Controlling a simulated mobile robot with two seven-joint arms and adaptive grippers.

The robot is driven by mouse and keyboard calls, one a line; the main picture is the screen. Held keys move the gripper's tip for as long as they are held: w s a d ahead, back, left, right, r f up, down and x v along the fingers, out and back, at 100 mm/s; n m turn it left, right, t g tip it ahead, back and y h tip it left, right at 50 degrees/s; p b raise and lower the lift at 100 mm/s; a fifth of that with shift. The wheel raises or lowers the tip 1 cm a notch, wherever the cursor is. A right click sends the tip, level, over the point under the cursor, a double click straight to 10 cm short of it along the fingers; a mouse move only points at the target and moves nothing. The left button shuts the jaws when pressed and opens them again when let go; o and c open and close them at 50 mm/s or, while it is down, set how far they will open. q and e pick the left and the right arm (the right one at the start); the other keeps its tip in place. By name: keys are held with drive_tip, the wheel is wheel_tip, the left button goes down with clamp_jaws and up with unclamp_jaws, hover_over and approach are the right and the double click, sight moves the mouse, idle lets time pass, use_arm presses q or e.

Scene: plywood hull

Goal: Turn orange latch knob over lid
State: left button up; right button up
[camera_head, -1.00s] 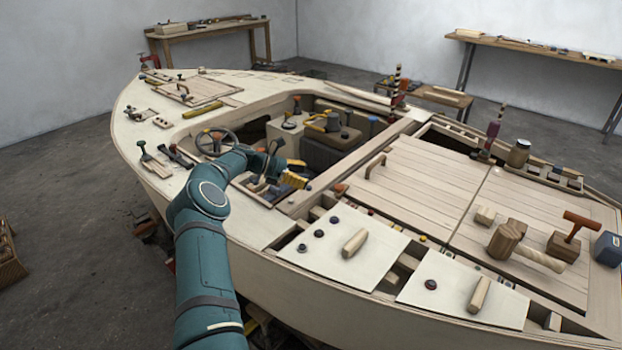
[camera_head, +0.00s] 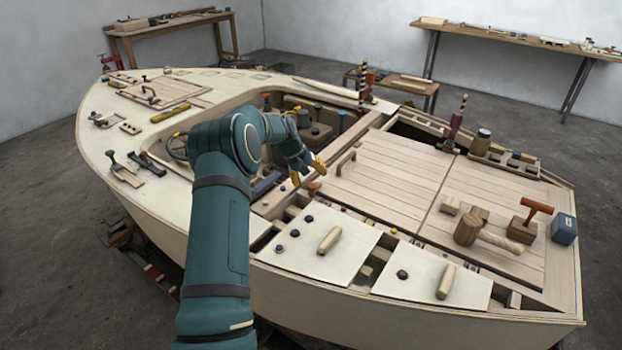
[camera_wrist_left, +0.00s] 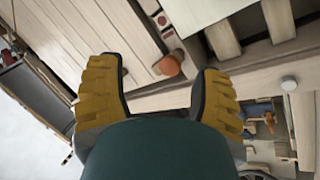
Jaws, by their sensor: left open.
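The orange latch knob (camera_head: 313,187) sits at the near left corner of the planked lid (camera_head: 385,172). In the left wrist view the orange knob (camera_wrist_left: 171,64) shows between the open fingers, beyond their tips, beside the lid's edge (camera_wrist_left: 125,30). I cannot tell if the latch overlaps the lid. My left gripper (camera_head: 307,171), with yellow finger pads, is open and empty, just above and left of the knob in the head view. It also shows in the left wrist view (camera_wrist_left: 157,75), the knob slightly right of its middle. My right gripper is not in view.
A wooden handle (camera_head: 346,161) stands on the lid near the gripper. A mallet (camera_head: 468,231) and blocks lie farther right. Pale panels (camera_head: 318,243) with dark knobs lie in front. The open cockpit with a steering wheel (camera_head: 178,146) is to the left.

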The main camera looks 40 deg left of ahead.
sight(312, 185)
use_arm(q)
wheel_tip(312, 185, up, 6)
drive_tip(key=s+a+m+y+p, duration=0.1)
drive_tip(key=m+y, duration=0.2)
drive_tip(key=m, duration=0.4)
drive_tip(key=x, duration=0.4)
drive_tip(key=b+x, duration=0.1)
drive_tip(key=x, duration=0.8)
drive_tip(key=shift+s+a+f, duration=0.15)
drive_tip(key=shift+a+f, duration=0.1)
drive_tip(key=shift+f, duration=0.2)
